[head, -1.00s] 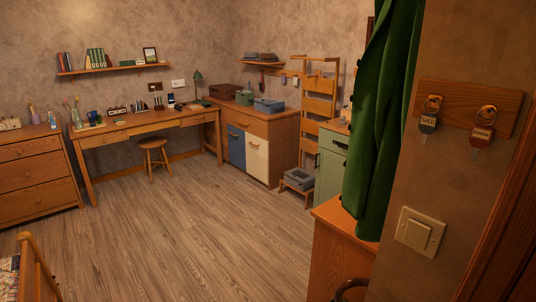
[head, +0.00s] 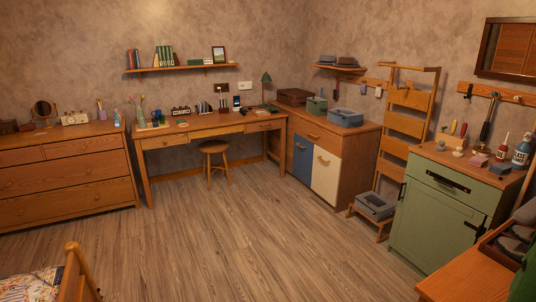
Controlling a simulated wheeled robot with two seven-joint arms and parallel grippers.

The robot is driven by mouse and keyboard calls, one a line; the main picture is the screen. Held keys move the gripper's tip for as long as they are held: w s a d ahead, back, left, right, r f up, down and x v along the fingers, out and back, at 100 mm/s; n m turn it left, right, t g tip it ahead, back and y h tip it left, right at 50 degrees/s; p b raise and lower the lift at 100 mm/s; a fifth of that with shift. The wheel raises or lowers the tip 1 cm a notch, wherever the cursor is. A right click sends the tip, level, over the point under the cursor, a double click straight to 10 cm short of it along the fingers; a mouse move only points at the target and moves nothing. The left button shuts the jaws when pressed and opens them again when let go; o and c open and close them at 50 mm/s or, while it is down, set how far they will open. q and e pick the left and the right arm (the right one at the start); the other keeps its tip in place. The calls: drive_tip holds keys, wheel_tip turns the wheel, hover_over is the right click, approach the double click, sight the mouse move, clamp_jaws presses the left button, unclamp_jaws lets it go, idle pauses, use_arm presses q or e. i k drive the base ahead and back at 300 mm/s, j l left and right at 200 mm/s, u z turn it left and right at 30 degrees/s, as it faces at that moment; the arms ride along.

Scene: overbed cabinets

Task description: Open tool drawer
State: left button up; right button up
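A green cabinet (head: 440,215) stands at the right of the head view, with tools hanging above it and small items on its wooden top. Its upper drawer (head: 447,181) has a dark bar handle (head: 448,181) and looks shut. A door with a dark handle is below it. Neither of my grippers shows in the head view.
Wooden floor (head: 240,240) is clear in the middle. A desk (head: 212,126) with a stool (head: 215,158), a dresser (head: 70,180), a ladder rack (head: 405,120) and a blue-and-white cabinet (head: 320,165) line the walls. A wooden bench (head: 460,280) is at the lower right, a bed corner (head: 35,285) lower left.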

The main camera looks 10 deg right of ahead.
sight(485, 198)
drive_tip(key=i, duration=0.65)
drive_tip(key=i+j+z, duration=0.15)
drive_tip(key=i, duration=1.2)
drive_tip(key=z, duration=0.05)
